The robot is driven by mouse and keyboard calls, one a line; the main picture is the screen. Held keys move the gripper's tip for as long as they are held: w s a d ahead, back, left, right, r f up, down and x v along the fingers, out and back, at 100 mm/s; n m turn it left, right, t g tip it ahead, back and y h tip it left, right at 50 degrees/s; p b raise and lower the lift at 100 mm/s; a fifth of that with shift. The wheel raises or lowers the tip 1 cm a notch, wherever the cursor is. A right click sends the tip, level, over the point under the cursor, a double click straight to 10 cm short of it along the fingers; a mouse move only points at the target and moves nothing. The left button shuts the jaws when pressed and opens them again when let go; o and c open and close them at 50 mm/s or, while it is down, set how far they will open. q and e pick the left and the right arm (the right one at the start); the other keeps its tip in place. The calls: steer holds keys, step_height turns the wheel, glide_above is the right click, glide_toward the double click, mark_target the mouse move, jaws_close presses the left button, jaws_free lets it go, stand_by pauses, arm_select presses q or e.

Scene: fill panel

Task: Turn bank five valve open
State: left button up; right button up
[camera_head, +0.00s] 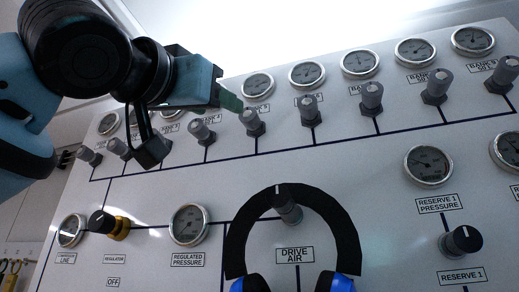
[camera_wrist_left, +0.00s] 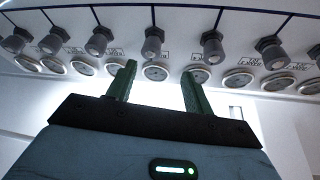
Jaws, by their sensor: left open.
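The bank valves are a row of grey knobs across the upper panel, each below a round gauge. Counting from the left, the fifth knob (camera_head: 250,122) appears to be the bank five valve; its small label is too blurred to read surely. My left gripper (camera_head: 230,98) is open, with green fingers just to the upper left of that knob. In the left wrist view the two fingers (camera_wrist_left: 160,88) stand apart with nothing between them. A knob (camera_wrist_left: 152,43) lies beyond the fingertips, lined up with the gap. My right gripper is out of view.
Neighbouring bank knobs stand close on both sides, such as one to the left (camera_head: 200,132) and one to the right (camera_head: 308,108). Blue-and-black headphones (camera_head: 345,225) hang over the drive air knob (camera_head: 287,205). A yellow-based regulator knob (camera_head: 110,225) sits lower left, a reserve knob (camera_head: 460,240) lower right.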

mark_target(246, 116)
arm_select(q)
steer(key=x, duration=0.2)
steer(key=d+x, duration=0.1)
steer(key=x, duration=0.1)
steer(key=p+x, duration=0.1)
steer(key=x, duration=0.1)
steer(key=shift+d, duration=0.4)
steer(key=shift+w+d+r, duration=0.2)
steer(key=shift+w+d, duration=0.05)
steer(key=shift+w, duration=0.4)
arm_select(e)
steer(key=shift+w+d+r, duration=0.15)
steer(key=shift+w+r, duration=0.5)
arm_select(q)
steer(key=c, duration=1)
